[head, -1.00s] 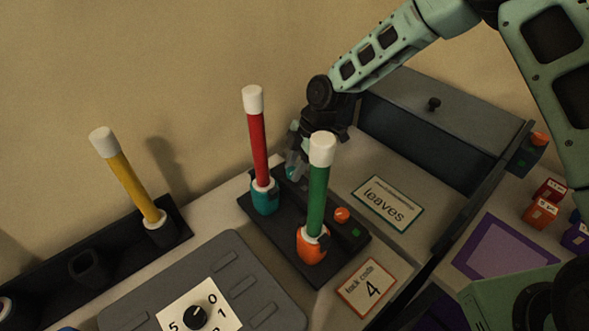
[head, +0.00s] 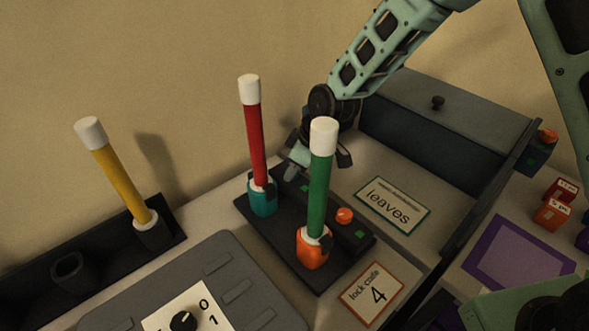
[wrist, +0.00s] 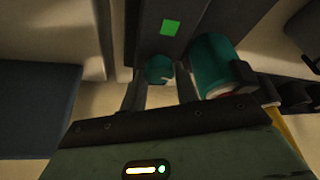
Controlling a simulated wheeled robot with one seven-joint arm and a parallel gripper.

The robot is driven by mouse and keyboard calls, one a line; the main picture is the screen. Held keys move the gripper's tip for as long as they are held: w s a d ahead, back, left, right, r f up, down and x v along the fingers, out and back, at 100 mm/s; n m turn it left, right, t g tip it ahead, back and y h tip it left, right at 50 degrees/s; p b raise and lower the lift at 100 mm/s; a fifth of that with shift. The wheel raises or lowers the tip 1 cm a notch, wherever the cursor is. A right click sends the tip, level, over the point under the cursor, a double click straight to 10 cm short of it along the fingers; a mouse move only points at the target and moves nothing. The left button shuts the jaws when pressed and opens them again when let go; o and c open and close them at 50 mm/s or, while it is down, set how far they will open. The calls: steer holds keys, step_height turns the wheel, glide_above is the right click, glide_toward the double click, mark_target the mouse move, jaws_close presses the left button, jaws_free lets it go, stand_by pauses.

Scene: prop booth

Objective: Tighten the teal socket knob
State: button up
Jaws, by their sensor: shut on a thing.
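The teal socket (head: 263,200) stands on a dark base plate and holds an upright red rod (head: 255,140) with a white cap. In the wrist view the socket (wrist: 213,62) is just right of my fingers. The small round teal knob (wrist: 158,68) sits between my fingertips there. My gripper (wrist: 158,85) is shut on this knob. In the head view my gripper (head: 308,160) is behind the plate, between the red rod and the green rod, and the knob cannot be made out.
An orange socket (head: 312,250) with a green rod (head: 320,185) stands in front, close to my gripper. An orange knob (head: 345,215) is at its right. A yellow rod (head: 120,180) stands in a dark rack at left. A grey lidded box (head: 440,120) is behind right.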

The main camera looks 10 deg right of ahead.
steer(key=shift+m, duration=0.4)
steer(key=o, duration=1)
steer(key=shift+c, duration=0.2)
steer(key=shift+r, duration=0.1)
steer(key=v, duration=1.7)
steer(key=shift+s+b, duration=0.2)
steer(key=shift+b, duration=0.15)
